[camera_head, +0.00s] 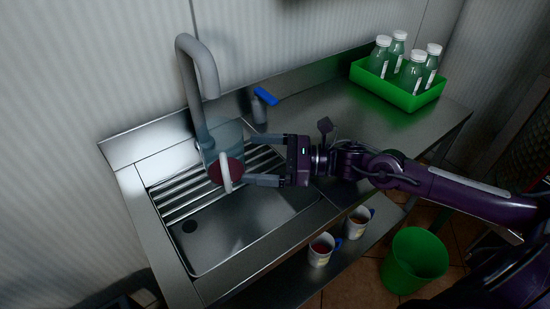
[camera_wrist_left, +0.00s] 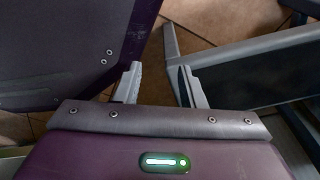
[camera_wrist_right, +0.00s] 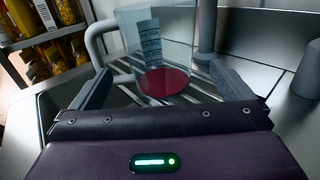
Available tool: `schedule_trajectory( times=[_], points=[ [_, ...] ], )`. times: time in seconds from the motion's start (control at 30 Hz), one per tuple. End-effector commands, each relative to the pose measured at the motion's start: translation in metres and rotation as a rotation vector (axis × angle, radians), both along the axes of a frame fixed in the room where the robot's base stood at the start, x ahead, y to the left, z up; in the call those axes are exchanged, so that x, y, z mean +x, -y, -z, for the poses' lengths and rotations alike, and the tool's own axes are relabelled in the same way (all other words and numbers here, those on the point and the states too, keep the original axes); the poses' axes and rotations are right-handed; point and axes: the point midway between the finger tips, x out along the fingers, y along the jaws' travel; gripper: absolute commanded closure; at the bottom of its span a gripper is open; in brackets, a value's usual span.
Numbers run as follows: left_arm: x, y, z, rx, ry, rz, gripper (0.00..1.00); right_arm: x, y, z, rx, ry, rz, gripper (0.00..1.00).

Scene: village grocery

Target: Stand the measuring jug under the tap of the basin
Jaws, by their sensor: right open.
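The clear measuring jug (camera_head: 230,135) has red in its bottom and a pale handle (camera_head: 225,172). It stands upright on the slatted rack of the basin (camera_head: 250,215), in front of the tap (camera_head: 186,75). In the head view the tap's spout ends just above the jug's left side. My right gripper (camera_head: 250,160) is open beside the jug, its fingertips pointing at it. In the right wrist view the jug (camera_wrist_right: 155,50) shows between and beyond the open fingers, with its handle at left. My left gripper (camera_wrist_left: 160,78) is open and empty, away from the basin.
A blue-topped bottle (camera_head: 260,106) stands behind the gripper. A green crate (camera_head: 400,97) of several bottles sits on the counter at back right. Mugs (camera_head: 320,250) stand on a lower shelf, near a green bin (camera_head: 414,262). The counter between basin and crate is clear.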

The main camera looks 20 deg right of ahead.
Motion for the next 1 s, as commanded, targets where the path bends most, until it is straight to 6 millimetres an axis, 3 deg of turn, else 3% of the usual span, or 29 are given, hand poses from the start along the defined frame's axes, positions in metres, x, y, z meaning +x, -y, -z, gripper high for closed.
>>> schedule_trajectory(
  times=[0.3, 0.47, 1.0],
  points=[
    [-0.011, -0.001, 0.001, 0.000, -0.012, -0.001, 0.64, -0.016, 0.028, 0.000, -0.001, -0.002, 0.000, 0.01],
    [-0.019, -0.001, 0.003, 0.000, -0.020, -0.002, 0.64, -0.018, 0.031, -0.001, 0.001, 0.001, -0.002, 0.01],
    [-0.012, 0.000, 0.002, 0.000, -0.012, 0.002, 0.64, -0.018, 0.031, -0.001, 0.000, 0.001, -0.002, 0.01]
  ],
)
